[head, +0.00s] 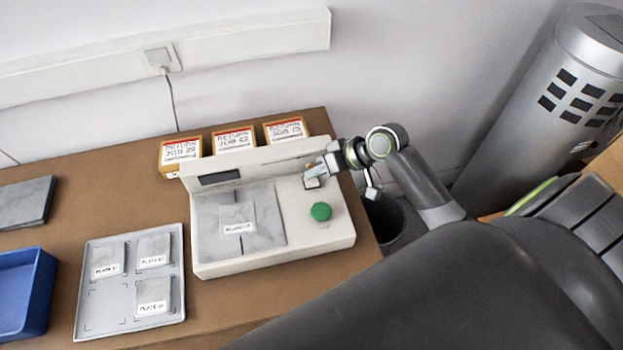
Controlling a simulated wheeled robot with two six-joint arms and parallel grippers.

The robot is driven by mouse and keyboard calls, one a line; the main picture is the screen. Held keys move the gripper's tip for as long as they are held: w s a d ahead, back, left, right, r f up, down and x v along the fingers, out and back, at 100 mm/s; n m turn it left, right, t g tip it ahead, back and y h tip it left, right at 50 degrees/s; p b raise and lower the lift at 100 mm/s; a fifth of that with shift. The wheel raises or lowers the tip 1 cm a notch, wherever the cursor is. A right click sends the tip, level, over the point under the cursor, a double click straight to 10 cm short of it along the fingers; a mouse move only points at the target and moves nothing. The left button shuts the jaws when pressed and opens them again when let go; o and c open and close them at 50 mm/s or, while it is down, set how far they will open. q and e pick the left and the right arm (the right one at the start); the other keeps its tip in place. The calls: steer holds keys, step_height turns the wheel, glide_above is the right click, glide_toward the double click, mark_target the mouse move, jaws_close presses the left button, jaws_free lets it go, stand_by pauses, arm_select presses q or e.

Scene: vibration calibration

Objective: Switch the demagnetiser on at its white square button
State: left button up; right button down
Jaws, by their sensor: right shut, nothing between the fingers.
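The demagnetiser (275,262) is a cream box on the table with a dark display (220,177) on its raised back. A grey plate with a white label (237,227) lies on its flat left part. A round green button (321,211) sits on its right part. The white square button (312,183) lies behind the green one, partly hidden by my gripper. My right gripper (313,174) is shut and empty, with its tips at the white button. I cannot tell whether they touch it. My left gripper is not in view.
Several labelled plates lie in a grey tray (104,296) left of the demagnetiser. A blue bin (42,290) and a dark slab (24,203) are farther left. Boxes labelled RETURN (233,140) stand behind the machine. A dark bin (388,222) stands off the table's right edge.

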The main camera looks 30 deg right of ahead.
mark_target(316, 182)
steer(key=shift+f, duration=0.15)
steer(key=shift+f, duration=0.25)
steer(key=shift+f, duration=0.45)
stand_by(0.6)
steer(key=shift+r, duration=0.1)
steer(key=shift+r+p, duration=0.7)
steer(key=shift+r, duration=0.05)
step_height(316, 182, up, 5)
steer(key=p, duration=0.5)
steer(key=shift+r, duration=0.1)
stand_by(0.4)
